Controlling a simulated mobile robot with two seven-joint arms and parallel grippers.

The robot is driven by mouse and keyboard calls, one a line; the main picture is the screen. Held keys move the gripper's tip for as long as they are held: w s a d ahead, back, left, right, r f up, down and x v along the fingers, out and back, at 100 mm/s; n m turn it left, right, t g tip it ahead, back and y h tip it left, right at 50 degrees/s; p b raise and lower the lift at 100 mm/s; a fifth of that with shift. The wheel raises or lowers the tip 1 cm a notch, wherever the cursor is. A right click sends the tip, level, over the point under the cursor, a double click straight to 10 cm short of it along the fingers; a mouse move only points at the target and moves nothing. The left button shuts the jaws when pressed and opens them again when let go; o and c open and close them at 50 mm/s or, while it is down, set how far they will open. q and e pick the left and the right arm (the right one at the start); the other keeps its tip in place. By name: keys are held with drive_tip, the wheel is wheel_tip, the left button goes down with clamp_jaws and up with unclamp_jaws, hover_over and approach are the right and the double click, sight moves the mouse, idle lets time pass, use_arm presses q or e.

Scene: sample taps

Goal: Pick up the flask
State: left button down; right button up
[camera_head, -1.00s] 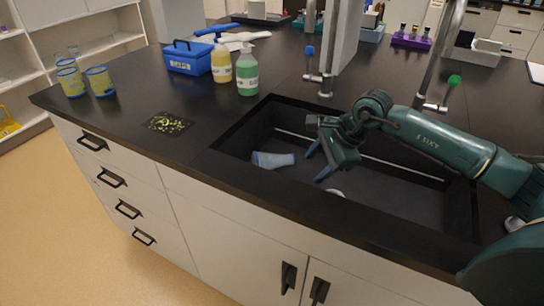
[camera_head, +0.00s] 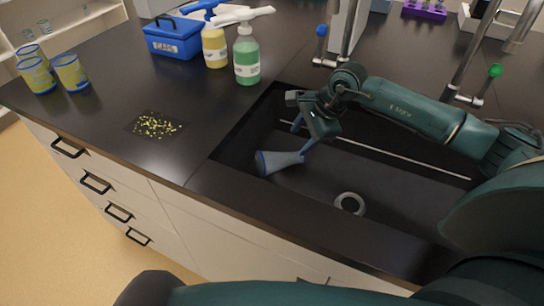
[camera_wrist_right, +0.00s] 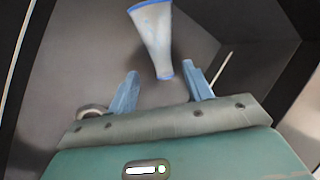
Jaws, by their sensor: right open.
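The flask (camera_head: 280,162), a pale blue-grey cone with a blue rim at its wide end, lies on its side in the dark sink, near the sink's left end. Its narrow end points toward my right gripper (camera_head: 303,135). The right gripper is open and empty, with its blue fingers reaching down into the sink close to that narrow end. In the right wrist view, the flask (camera_wrist_right: 154,38) lies ahead of the open gripper (camera_wrist_right: 160,72), its narrow end near the gap between the fingertips. I cannot tell whether they touch. My left gripper is not in view.
The black sink (camera_head: 410,200) has raised walls and a round drain ring (camera_head: 350,204). Taps stand behind it, one with a green knob (camera_head: 495,70). A green bottle (camera_head: 246,60), yellow bottle (camera_head: 214,46) and blue box (camera_head: 172,38) stand on the counter at left.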

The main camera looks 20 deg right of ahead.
sight(284, 157)
drive_tip(key=x, duration=0.5)
drive_tip(key=shift+a+p+x, duration=0.15)
drive_tip(key=shift+a+x, duration=0.05)
drive_tip(key=shift+x, duration=1.1)
drive_tip(key=shift+a+p+x, duration=0.15)
drive_tip(key=shift+x, duration=1.15)
drive_tip(key=shift+s, duration=0.1)
drive_tip(key=shift+c, duration=0.3)
drive_tip(key=shift+r, duration=0.1)
drive_tip(key=c, duration=0.5)
drive_tip(key=shift+c, duration=0.2)
